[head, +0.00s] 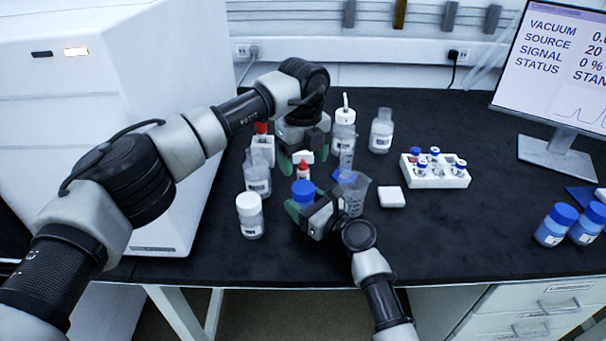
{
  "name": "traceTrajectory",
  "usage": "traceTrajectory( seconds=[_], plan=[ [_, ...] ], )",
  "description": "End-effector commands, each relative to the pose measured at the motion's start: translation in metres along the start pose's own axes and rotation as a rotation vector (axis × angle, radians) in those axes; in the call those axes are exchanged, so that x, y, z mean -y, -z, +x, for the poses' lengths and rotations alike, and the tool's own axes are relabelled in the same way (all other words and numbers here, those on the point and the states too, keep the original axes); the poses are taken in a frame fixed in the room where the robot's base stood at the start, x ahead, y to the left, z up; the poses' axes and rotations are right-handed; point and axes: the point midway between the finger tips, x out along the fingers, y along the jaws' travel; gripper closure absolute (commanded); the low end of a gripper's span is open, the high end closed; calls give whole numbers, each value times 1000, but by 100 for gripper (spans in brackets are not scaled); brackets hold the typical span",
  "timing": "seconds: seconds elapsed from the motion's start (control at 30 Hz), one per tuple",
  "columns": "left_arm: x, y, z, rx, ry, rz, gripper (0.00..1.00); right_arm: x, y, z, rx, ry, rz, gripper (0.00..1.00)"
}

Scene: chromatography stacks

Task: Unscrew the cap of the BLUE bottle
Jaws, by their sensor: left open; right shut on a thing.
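The blue cap (303,189) shows in the head view near the middle of the bench, seen from above. The bottle body beneath it is mostly hidden by my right gripper. My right gripper (312,207) comes from the front and is shut on the blue-capped bottle, which looks upright. My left gripper (303,160) is open and points down, above and a little behind the blue cap, apart from it. Two more blue-capped bottles, a left one (555,225) and a right one (588,223), stand at the far right of the bench.
A white-capped jar (250,215), a clear bottle (257,176) and a red-tipped bottle (303,171) stand close around the grippers. A beaker (356,195) is just right. A white vial rack (436,178) and monitor stand (556,155) lie further right. The front right bench is clear.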

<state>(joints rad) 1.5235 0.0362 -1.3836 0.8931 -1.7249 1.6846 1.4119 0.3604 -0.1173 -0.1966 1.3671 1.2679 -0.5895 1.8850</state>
Motion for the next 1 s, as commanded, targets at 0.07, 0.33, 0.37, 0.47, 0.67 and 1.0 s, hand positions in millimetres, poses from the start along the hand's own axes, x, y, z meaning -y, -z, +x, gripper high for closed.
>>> traceTrajectory(
  seconds=[0.07,0.33,0.37,0.47,0.67,1.0],
  plan=[
    [0,0,0,0,0,151,26,0,0,0,-1,0,0,100],
    [0,0,0,-1,0,784,26,0,0,0,-1,1,0,100],
    [0,0,0,-1,0,856,26,0,0,0,-1,1,0,100],
    [0,0,0,-1,0,1092,26,0,0,0,-1,1,0,100],
    [0,0,0,0,0,1564,26,0,0,0,-1,1,0,100],
    [0,0,0,-1,0,2367,26,0,0,0,-1,1,0,100]
  ],
)
